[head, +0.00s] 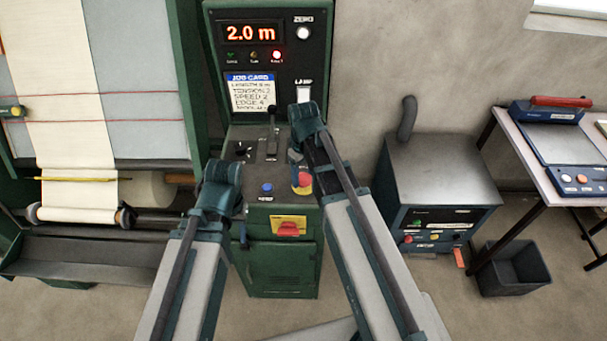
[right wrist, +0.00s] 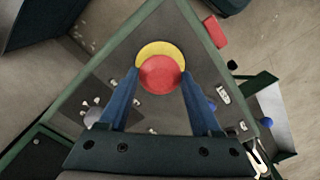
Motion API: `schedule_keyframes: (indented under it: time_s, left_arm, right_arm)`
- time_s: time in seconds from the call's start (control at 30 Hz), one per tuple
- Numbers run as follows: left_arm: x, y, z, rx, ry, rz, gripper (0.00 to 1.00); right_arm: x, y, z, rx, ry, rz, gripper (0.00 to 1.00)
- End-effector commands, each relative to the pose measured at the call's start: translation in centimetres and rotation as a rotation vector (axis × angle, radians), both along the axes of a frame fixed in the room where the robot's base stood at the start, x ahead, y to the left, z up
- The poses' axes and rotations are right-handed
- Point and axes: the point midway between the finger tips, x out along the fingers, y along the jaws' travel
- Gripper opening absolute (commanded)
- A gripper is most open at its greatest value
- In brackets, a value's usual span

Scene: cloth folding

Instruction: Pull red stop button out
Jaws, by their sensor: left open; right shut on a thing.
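The red stop button (head: 304,179) is a round red cap with a yellow collar, on the sloped top of the green console. It also shows in the right wrist view (right wrist: 160,75), with the yellow collar (right wrist: 159,48) showing beyond it. My right gripper (head: 299,168) is shut on the red button, one blue finger on each side of it. In the head view the gripper's wrist hides part of the button. My left gripper (head: 226,192) is left of the button, over the console's left edge, open and holding nothing; its fingertips are mostly hidden by its wrist.
A blue button (head: 267,188) and a black lever (head: 272,130) share the console top. A red switch on a yellow plate (head: 289,227) is on the front. The display panel (head: 252,33) stands behind. A cloth roll machine (head: 80,180) is left, a grey-topped cabinet (head: 440,168) right.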

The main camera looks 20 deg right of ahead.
Motion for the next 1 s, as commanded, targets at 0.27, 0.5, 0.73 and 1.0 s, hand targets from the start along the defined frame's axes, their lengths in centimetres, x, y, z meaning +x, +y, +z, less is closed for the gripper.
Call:
schedule_keyframes:
  time_s: [0.27,0.5,0.73,1.0]
  left_arm:
    - [0.0,0.0,1.5,0.0,0.0,-0.001,0.5]
    - [0.0,0.0,1.3,0.0,0.0,0.0,0.5]
    - [0.0,0.0,1.3,0.0,0.0,0.0,0.5]
    - [0.0,0.0,1.4,0.0,0.0,0.0,0.5]
  right_arm:
    - [0.0,0.0,1.5,0.0,0.0,0.0,0.0]
    - [0.1,0.0,1.3,-0.001,0.0,0.0,0.7]
    - [0.0,0.0,1.3,0.0,0.0,0.0,0.96]
    - [0.0,0.0,1.4,0.0,0.0,0.0,0.96]
